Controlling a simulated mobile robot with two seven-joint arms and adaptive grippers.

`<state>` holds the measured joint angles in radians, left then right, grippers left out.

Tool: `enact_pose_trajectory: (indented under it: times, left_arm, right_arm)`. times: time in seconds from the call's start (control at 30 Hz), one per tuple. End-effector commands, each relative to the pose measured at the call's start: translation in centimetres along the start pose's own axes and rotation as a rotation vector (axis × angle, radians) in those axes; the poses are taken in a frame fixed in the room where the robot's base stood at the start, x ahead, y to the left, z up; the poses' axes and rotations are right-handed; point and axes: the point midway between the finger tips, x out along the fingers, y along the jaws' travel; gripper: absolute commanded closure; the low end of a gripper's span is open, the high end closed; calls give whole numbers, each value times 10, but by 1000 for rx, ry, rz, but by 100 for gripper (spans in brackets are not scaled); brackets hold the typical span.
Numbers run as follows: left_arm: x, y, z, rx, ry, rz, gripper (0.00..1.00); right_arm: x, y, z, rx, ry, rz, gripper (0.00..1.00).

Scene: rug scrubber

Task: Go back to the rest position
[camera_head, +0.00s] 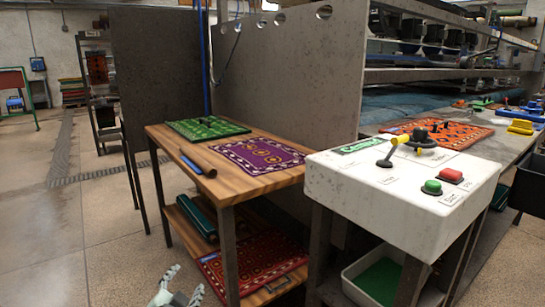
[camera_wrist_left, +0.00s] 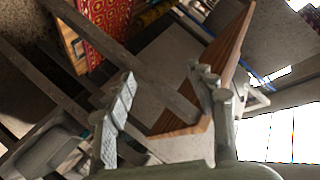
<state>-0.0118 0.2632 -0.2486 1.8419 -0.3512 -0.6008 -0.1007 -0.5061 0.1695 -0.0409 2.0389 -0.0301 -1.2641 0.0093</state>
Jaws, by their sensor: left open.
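My left gripper (camera_head: 177,290) shows at the bottom of the head view, low in front of the wooden table (camera_head: 262,183). It is open and empty, with its fingers apart. In the left wrist view its two fingers (camera_wrist_left: 165,105) stand wide apart. Beyond them are dark metal table legs and the edge of a wooden top (camera_wrist_left: 232,45). A red patterned rug (camera_wrist_left: 103,35) lies at the upper left there. My right gripper is in neither view.
The table bears a green rug (camera_head: 207,127) and a purple rug (camera_head: 258,155). Its lower shelf holds a red rug (camera_head: 262,262). A white control box (camera_head: 400,190) with red and green buttons stands to the right. The floor (camera_head: 80,240) at the left is clear.

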Motion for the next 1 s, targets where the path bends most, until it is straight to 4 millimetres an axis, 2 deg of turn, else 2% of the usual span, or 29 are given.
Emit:
enact_pose_trajectory:
  times: [0.03, 0.1, 0.17, 0.2, 0.3, 0.4, 0.5, 0.6, 0.73, 1.0]
  left_arm:
    - [-14, 17, 35, -53, -93, 38, 44]
    - [-36, 37, 80, -125, -224, 87, 44]
    - [-58, 55, 116, -182, -335, 128, 44]
    - [-75, 67, 139, -219, -409, 155, 44]
    - [-122, 95, 188, -300, -585, 219, 44]
    - [-167, 117, 225, -365, -735, 273, 44]
    - [-202, 132, 248, -407, -843, 311, 44]
    - [-224, 141, 259, -433, -909, 335, 44]
    - [-233, 144, 264, -443, -938, 344, 44]
    - [-233, 144, 264, -441, -936, 344, 44]
  right_arm:
    - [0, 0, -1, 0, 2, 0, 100]
    - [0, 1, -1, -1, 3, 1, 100]
    - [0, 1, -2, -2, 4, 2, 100]
    - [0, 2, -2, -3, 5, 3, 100]
    - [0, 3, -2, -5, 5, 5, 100]
    - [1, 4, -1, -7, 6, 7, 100]
    - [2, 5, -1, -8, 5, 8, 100]
    - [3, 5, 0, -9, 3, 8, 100]
    - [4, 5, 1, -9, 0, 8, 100]
    - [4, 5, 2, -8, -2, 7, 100]
